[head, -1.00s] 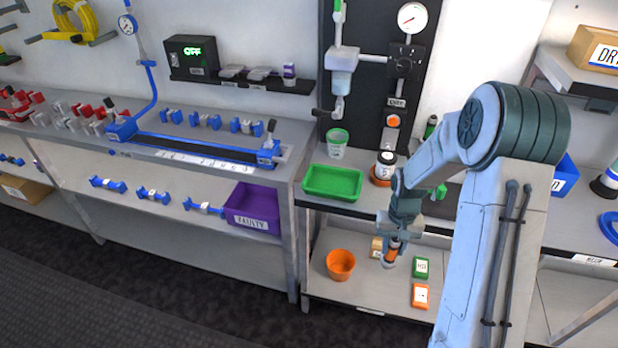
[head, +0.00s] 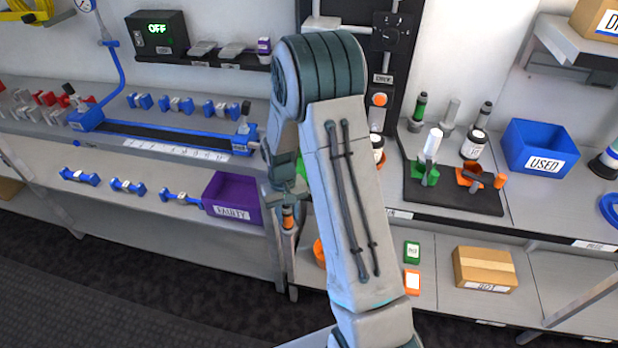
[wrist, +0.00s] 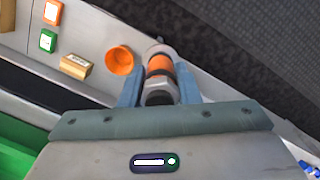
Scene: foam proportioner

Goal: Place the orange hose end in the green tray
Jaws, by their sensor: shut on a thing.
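My gripper (head: 288,222) is shut on the orange hose end (wrist: 159,66), a short piece with an orange band and dark and grey parts. In the wrist view it sits between my two blue-grey fingers. In the head view the hose end (head: 288,211) hangs upright in front of the bench edge, right of the purple bin. The green tray (wrist: 14,150) shows at the lower left of the wrist view, to the side of my gripper. In the head view my arm hides most of the tray; only a green sliver (head: 302,168) shows.
The purple FAULTY bin (head: 231,198) is close left of my gripper. An orange cup (wrist: 119,60) stands on the lower shelf. A dark mat (head: 455,196) with fittings and a blue USED bin (head: 540,147) are to the right. Open floor lies in front.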

